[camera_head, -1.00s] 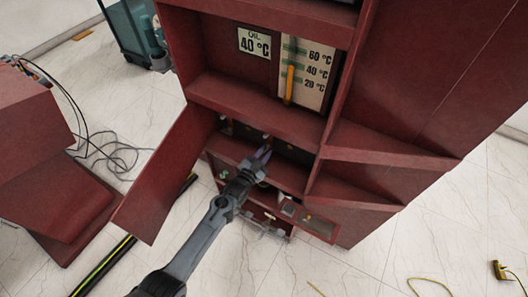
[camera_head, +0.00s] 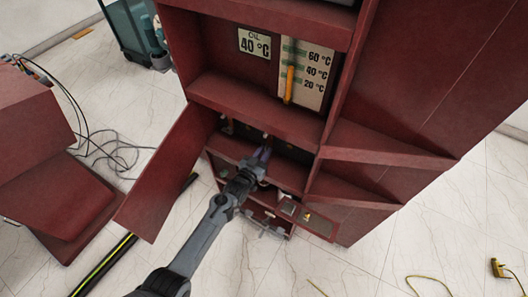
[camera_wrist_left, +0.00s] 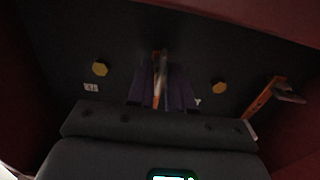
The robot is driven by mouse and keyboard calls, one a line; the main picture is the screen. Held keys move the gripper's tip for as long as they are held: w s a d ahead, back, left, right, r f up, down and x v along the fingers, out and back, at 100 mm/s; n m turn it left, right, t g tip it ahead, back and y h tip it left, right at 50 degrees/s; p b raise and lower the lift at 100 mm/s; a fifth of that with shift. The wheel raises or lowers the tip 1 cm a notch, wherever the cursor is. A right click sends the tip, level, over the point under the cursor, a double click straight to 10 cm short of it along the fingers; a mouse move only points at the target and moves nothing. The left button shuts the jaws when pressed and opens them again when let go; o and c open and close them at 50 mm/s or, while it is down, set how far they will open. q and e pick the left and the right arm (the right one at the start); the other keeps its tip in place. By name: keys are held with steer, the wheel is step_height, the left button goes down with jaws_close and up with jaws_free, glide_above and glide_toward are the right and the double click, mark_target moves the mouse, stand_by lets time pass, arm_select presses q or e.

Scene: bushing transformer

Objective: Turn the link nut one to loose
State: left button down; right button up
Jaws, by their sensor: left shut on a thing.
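My left gripper (camera_head: 263,154) reaches into the dark lower compartment (camera_head: 290,152) of the red transformer cabinet. In the left wrist view, its two purple fingers (camera_wrist_left: 160,88) are shut on the middle link (camera_wrist_left: 158,75), a narrow orange and grey piece standing out from the dark back panel. The fingers hide most of its sides, and its nut cannot be made out. Another orange link (camera_wrist_left: 264,100) with a grey end stands tilted at the right, apart from the fingers. My right gripper is in neither view.
Yellow hexagonal heads (camera_wrist_left: 100,69) sit on the panel on both sides of my fingers. The compartment's red walls are close around the wrist. An open red door (camera_head: 165,175) stands left of my arm. Oil gauges (camera_head: 303,73) are above. Cables lie on the floor.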

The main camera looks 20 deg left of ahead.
arm_select(q)
steer(key=c, duration=1.3)
jaws_free()
steer(key=shift+s+a+p, duration=0.1)
steer(key=shift+s+p, duration=0.25)
steer(key=shift+s, duration=0.3)
steer(key=s, duration=0.3)
steer(key=s+a+p, duration=0.1)
steer(key=s, duration=0.2)
steer(key=s+p, duration=0.1)
steer(key=s, duration=0.2)
steer(key=shift+s+a, duration=0.2)
steer(key=shift+a, duration=0.05)
